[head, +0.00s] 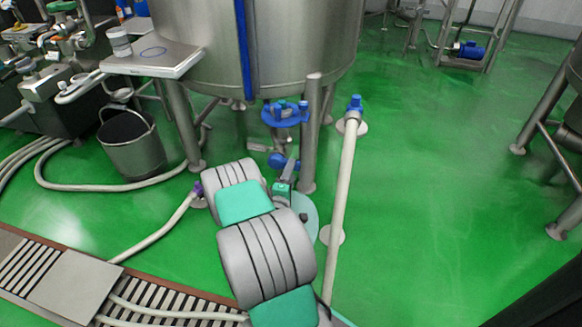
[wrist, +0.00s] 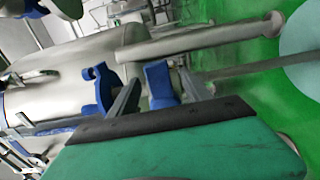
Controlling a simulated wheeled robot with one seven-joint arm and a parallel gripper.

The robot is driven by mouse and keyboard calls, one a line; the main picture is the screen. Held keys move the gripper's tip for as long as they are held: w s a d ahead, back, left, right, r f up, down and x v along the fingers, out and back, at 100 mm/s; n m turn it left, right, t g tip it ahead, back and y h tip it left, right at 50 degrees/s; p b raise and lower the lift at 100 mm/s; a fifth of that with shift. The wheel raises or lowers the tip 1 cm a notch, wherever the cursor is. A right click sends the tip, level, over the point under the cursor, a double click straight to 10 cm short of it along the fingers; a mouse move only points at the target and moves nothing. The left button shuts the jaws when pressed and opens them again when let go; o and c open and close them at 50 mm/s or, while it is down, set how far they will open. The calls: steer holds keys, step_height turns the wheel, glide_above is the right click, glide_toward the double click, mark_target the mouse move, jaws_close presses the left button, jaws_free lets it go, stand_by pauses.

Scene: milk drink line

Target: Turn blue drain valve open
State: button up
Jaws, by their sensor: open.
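Below the steel tank (head: 270,40), a blue round fitting (head: 285,114) sits on a steel outlet, and a smaller blue part (head: 278,160) sits lower, beside a tank leg. I cannot tell for sure which of these is the drain valve's handle. My gripper (head: 290,172) is just beside the lower blue part, largely hidden by my arm. In the wrist view, my gripper (wrist: 165,95) is open. A blue upright piece (wrist: 159,84) shows between its two dark fingers, and I cannot tell whether they touch it. Another blue curved piece (wrist: 97,90) shows by the left finger.
A tank leg (head: 311,135) stands close to the right of my gripper. A pale hose (head: 341,200) with a blue cap runs along the floor further right. A steel bucket (head: 132,142) and a side table (head: 150,58) stand left.

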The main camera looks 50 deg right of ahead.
steer(key=x, duration=0.6)
steer(key=shift+w+d+b, duration=0.3)
steer(key=shift+w, duration=0.1)
steer(key=shift+r, duration=0.15)
jaws_close()
stand_by(0.8)
